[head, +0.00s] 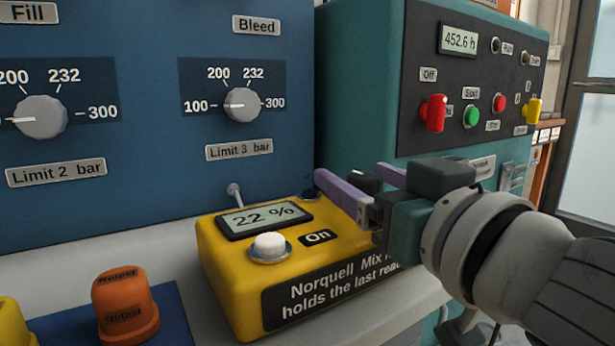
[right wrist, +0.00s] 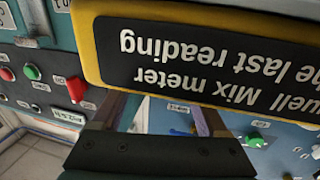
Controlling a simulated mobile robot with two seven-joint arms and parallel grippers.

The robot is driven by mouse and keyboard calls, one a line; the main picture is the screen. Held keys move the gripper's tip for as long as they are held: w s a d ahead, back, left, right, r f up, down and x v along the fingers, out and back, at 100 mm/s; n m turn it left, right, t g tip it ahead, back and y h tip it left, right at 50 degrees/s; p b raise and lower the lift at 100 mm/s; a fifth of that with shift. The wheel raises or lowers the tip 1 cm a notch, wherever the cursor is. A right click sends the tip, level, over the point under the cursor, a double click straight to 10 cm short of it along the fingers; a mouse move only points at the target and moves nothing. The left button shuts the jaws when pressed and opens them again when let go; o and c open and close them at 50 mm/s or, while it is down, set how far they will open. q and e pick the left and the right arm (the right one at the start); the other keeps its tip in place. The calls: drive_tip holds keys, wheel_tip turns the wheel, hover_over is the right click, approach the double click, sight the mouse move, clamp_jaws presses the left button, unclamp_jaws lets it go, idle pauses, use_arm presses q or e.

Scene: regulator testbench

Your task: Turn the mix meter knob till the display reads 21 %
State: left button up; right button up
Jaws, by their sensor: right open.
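The yellow mix meter (head: 225,262) stands on the grey bench, and its display (head: 264,216) reads 22 %. A white button (head: 269,246) sits below the display, beside a label "On". My right gripper (head: 349,172) is open at the meter's right end, its purple fingers pointing left and apart. In the right wrist view the meter's lettered front (right wrist: 200,60) appears upside down, above and partly hiding the open fingers (right wrist: 157,97). My left gripper is out of view.
A blue panel with limit knobs (head: 242,105) rises behind the meter. A teal cabinet (head: 360,90) with a red switch (head: 433,113) and buttons stands behind my right gripper. An orange "Retest" cap (head: 125,305) sits on a blue mat at the left.

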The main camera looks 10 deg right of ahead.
clamp_jaws()
idle(0.5)
